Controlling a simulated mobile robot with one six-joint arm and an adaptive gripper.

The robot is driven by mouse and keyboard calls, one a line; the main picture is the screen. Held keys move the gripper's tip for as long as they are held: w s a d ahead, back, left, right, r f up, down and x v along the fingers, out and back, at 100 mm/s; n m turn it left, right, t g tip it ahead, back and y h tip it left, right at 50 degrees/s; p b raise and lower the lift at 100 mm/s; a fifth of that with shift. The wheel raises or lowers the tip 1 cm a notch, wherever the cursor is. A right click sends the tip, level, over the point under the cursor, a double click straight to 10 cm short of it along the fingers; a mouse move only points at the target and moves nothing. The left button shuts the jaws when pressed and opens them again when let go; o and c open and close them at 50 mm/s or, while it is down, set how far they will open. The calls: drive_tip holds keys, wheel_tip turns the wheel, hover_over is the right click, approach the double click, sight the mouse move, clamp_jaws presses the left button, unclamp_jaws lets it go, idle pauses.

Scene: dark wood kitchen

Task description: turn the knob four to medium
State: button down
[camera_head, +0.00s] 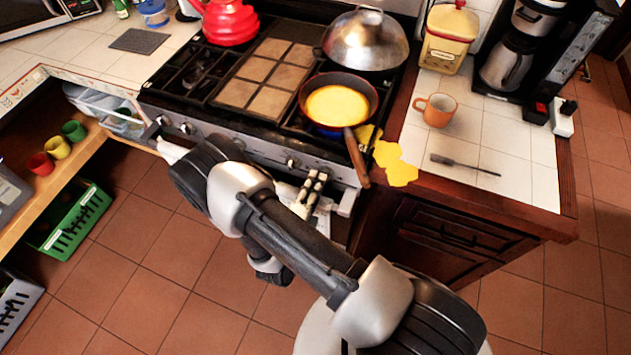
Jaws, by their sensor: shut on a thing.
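The stove (215,135) has a silver front panel with a row of round knobs. Knobs show at the left end (163,121), beside it (187,128), and right of the middle (292,163). My gripper (316,178) is at the right part of this panel, just above the oven handle (345,205). It is shut on what looks like a stove knob at the panel. The knob in its grip is mostly hidden by the fingers. Its pointer and setting cannot be read. My arm covers part of the panel and handle.
A pan (365,93) with yellow food has its wooden handle (357,158) jutting past the stove's front edge. A domed silver lid (366,40) and red kettle (230,20) stand behind. An orange mug (436,110) and spatula (465,164) are on the right counter.

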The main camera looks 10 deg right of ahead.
idle(0.3)
drive_tip(key=c, duration=1.7)
unclamp_jaws()
drive_tip(key=v, duration=1.2)
